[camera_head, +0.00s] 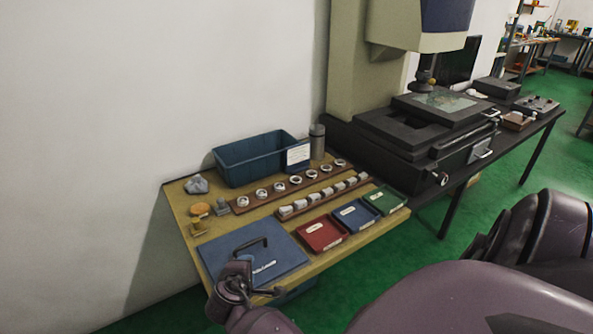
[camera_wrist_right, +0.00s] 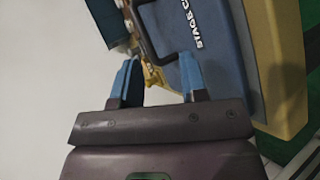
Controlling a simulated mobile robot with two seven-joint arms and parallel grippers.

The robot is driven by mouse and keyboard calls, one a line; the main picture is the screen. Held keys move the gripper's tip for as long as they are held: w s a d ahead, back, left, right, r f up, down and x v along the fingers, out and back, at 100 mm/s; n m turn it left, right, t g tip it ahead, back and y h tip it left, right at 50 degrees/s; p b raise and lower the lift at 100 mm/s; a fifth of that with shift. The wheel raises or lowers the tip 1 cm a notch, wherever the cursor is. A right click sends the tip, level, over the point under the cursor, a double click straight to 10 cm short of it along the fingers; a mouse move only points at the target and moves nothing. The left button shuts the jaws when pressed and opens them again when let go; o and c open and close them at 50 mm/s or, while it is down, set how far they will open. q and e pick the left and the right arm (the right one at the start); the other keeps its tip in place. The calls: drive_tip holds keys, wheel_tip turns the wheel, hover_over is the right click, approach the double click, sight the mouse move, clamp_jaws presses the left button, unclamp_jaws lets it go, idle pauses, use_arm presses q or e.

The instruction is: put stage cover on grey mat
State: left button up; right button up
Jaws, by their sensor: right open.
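The stage cover (camera_head: 252,252) is a flat blue plate with a dark arched handle and white lettering. It lies on the near left part of the wooden table. In the right wrist view the cover (camera_wrist_right: 222,70) shows beyond my right fingers, with its handle (camera_wrist_right: 152,38) near the top. My right gripper (camera_wrist_right: 158,75) has its two blue fingers apart with nothing between them. The handle is ahead of the fingertips and not gripped. In the head view the end of my arm is at the cover's near edge. I cannot make out a grey mat. My left gripper is not in view.
A large measuring machine (camera_head: 425,125) stands on a black table to the right. A wall borders the left.

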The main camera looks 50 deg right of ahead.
drive_tip(key=s+a+f+m+t+y, duration=0.1)
drive_tip(key=s+f+m+y, duration=0.1)
drive_tip(key=s, duration=0.9)
drive_tip(key=s+a+f+m+t+y, duration=0.2)
drive_tip(key=s+m+y, duration=0.3)
drive_tip(key=s, duration=0.6)
drive_tip(key=shift+s+f+t+y, duration=0.15)
drive_tip(key=shift+f+t+y, duration=0.25)
drive_tip(key=shift+y, duration=0.8)
drive_tip(key=shift+d+f+m, duration=0.1)
drive_tip(key=shift+m, duration=0.2)
